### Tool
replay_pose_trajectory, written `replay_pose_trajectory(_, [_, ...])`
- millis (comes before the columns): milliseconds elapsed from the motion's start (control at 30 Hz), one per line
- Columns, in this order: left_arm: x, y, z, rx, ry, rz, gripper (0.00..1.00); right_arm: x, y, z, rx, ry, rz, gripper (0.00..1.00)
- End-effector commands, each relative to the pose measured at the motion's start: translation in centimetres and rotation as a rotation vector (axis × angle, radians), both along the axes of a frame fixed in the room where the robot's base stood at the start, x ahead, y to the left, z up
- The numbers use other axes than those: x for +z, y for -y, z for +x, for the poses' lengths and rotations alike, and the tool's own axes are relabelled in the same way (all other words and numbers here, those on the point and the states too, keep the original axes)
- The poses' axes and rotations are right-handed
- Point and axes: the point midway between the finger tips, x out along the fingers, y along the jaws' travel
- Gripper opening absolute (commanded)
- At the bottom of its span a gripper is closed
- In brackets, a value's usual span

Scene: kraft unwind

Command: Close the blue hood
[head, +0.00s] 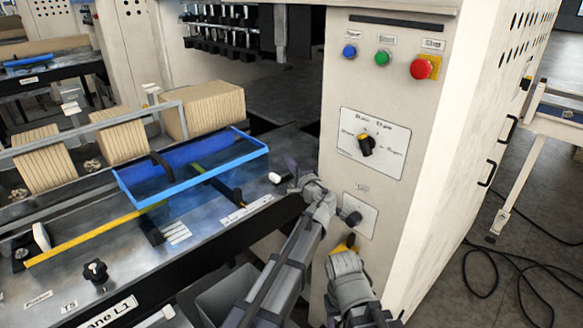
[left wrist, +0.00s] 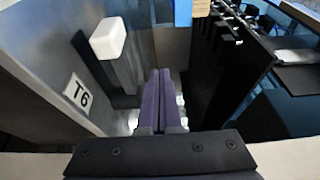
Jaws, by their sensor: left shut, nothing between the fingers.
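The blue hood (head: 207,173), a see-through panel in a bright blue frame, lies over the lane in the middle left of the head view. Its near edge looks raised above the lane's deck; how far it is open I cannot tell. A blue strip (left wrist: 183,12) at the top of the left wrist view looks like part of it. My left gripper (head: 293,174) is just right of the hood's near right corner, apart from it, beside a small white knob (head: 275,178). Its purple fingers (left wrist: 154,100) are together and empty.
Stacks of kraft cardboard (head: 203,108) stand behind the hood. A pale control cabinet (head: 375,100) with buttons stands close right of my left gripper. A white block (left wrist: 107,38) and a T6 label (left wrist: 77,92) are left of the fingers.

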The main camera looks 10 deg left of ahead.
Motion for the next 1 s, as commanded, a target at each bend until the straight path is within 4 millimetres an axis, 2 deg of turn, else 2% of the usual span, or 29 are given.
replay_pose_trajectory(33, [0.0,-0.6,1.3,0.003,0.0,0.0,0.0,0.0,0.0,0.0,0.0,0.0,0.0,0.6])
replay_pose_trajectory(100, [0.0,-1.4,2.5,0.002,0.0,0.0,0.0,0.0,0.0,0.0,0.0,0.0,0.0,0.6])
replay_pose_trajectory(267, [0.0,-3.0,4.7,0.001,0.0,0.0,0.0,0.0,0.0,0.0,0.0,0.0,0.0,0.6])
replay_pose_trajectory(300, [0.0,-3.5,3.3,0.0,0.0,0.0,0.0,0.0,0.0,0.0,0.0,0.0,0.0,0.6])
replay_pose_trajectory(500, [0.0,-4.8,1.5,0.001,0.0,0.0,0.0,0.0,0.0,0.0,0.0,0.0,0.0,0.6])
replay_pose_trajectory(1000, [0.0,-5.2,1.1,0.0,0.0,0.0,0.0,0.0,0.0,0.0,0.0,0.0,0.0,0.6])
